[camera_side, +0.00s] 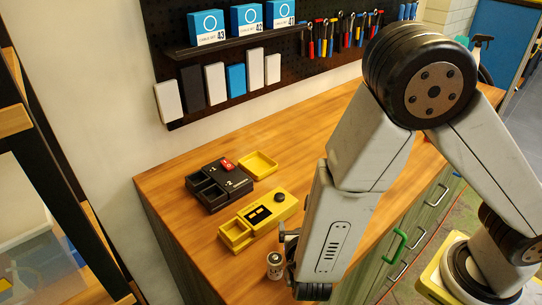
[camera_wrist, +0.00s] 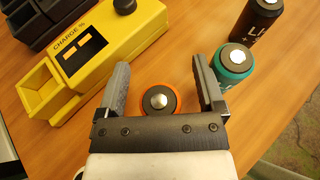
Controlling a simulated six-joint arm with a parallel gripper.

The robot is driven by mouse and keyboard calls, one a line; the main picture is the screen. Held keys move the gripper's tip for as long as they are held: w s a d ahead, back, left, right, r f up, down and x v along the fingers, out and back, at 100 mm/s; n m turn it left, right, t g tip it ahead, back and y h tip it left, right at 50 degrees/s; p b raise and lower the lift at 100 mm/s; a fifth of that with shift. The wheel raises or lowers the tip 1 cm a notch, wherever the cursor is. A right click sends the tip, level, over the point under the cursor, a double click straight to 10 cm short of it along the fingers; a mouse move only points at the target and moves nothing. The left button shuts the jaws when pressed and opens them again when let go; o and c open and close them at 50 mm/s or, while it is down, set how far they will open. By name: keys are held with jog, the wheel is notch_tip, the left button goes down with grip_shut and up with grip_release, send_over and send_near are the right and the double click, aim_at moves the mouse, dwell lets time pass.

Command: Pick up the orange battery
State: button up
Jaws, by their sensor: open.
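The orange battery (camera_wrist: 158,100) stands upright in the wrist view, seen from above, with an orange rim, a dark top and a silver cap. My gripper (camera_wrist: 160,62) is open, with one finger on each side of the battery. Gaps show between the fingers and the battery, so it is not gripped. In the side view, my forearm points down at the table, and its lower end hides most of the gripper. A small battery (camera_side: 274,262) stands beside it there, and I cannot tell which one it is.
A teal battery (camera_wrist: 236,62) stands close to the right finger, with a black battery (camera_wrist: 263,16) behind it. A yellow charge tester (camera_wrist: 95,45) lies to the left.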

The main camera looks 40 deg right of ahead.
dwell(0.4)
grip_shut()
jog(key=shift+r, duration=0.15)
notch_tip(320, 180, up, 10)
dwell(1.1)
dwell(0.5)
